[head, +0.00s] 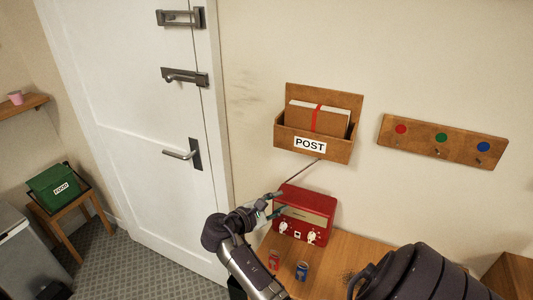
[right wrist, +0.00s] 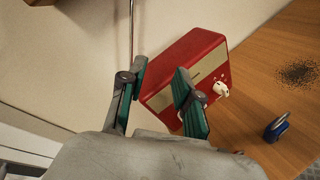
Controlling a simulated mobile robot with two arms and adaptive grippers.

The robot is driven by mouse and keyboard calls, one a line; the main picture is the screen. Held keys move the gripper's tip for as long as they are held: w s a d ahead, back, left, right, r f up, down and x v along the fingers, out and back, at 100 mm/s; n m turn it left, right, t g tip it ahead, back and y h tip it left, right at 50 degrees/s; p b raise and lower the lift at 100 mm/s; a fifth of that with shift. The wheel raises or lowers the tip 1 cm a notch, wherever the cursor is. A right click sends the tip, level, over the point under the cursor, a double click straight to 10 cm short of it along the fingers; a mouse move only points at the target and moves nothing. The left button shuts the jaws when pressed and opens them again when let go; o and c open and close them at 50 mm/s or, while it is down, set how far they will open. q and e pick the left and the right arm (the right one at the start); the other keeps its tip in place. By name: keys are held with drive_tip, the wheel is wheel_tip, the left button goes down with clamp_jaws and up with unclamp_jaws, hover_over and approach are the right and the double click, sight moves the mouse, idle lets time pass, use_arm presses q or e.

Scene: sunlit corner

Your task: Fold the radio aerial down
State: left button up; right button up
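The red radio (head: 306,213) stands on the wooden table against the wall, with a cream panel and white knobs; it also shows in the right wrist view (right wrist: 205,60). Its thin aerial (head: 304,171) is up, slanting from the radio's left top towards the post box. In the right wrist view the aerial (right wrist: 131,32) runs down to the left finger, which hides its lower part. My right gripper (head: 279,203) is open at the radio's left end, its fingers (right wrist: 160,70) apart. I cannot tell whether a finger touches the aerial. My left gripper is not in view.
A wooden post box (head: 341,149) hangs on the wall just above the aerial. A peg board (head: 442,140) hangs to the right; a white door (head: 135,110) is left.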

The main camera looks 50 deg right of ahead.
drive_tip(key=s+a+f+m+t+y, duration=0.1)
drive_tip(key=s+a+f+t+y, duration=0.1)
drive_tip(key=a+f, duration=0.4)
drive_tip(key=s+a+f+m+t+y, duration=0.2)
drive_tip(key=s+a+f+y, duration=0.2)
drive_tip(key=a+f+y, duration=0.1)
drive_tip(key=shift+s+a+f+y+b, duration=0.3)
drive_tip(key=shift+a+f, duration=0.15)
drive_tip(key=shift+f, duration=0.4)
